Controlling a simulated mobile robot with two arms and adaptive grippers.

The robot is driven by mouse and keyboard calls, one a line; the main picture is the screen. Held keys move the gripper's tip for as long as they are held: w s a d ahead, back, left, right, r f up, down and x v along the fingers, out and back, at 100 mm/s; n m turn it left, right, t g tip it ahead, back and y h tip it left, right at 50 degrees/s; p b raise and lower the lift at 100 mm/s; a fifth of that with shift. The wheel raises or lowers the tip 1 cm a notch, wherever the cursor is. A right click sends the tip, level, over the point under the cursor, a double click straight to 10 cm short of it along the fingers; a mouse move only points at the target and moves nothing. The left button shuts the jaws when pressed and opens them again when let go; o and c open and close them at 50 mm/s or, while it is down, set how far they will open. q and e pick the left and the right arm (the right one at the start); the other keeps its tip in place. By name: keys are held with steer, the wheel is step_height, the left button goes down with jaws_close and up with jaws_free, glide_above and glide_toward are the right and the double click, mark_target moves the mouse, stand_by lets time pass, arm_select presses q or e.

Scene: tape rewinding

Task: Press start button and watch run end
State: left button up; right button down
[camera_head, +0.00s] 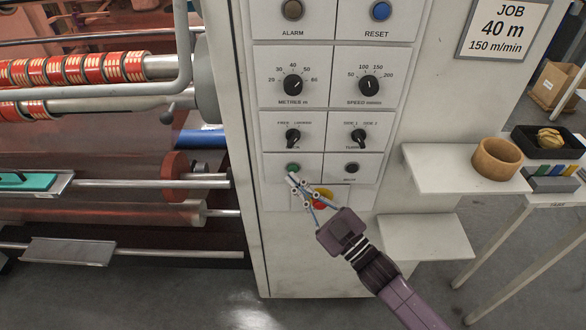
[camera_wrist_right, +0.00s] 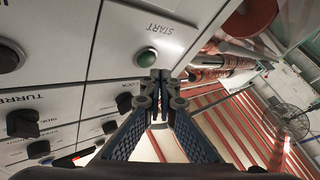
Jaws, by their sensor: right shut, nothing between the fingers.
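The green start button (camera_head: 293,168) sits low on the left of the white control panel. It also shows in the right wrist view (camera_wrist_right: 147,57) beside the word START. My right gripper (camera_head: 292,180) is shut and empty, its fingertips just below the button in the head view. In the right wrist view the closed fingertips (camera_wrist_right: 160,76) are right beside the button, and I cannot tell whether they touch it. The job sign (camera_head: 505,28) reads 40 m, 150 m/min. My left gripper is out of view.
A red and yellow stop button (camera_head: 321,198) lies partly behind my right fingers. Metres (camera_head: 292,85) and speed (camera_head: 371,85) dials are above. Rollers with red tape rolls (camera_head: 88,69) are at left. A shelf with a wooden ring (camera_head: 497,158) juts out at right.

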steer(key=s+p, duration=0.2)
steer(key=s, duration=0.3)
stand_by(0.3)
stand_by(0.6)
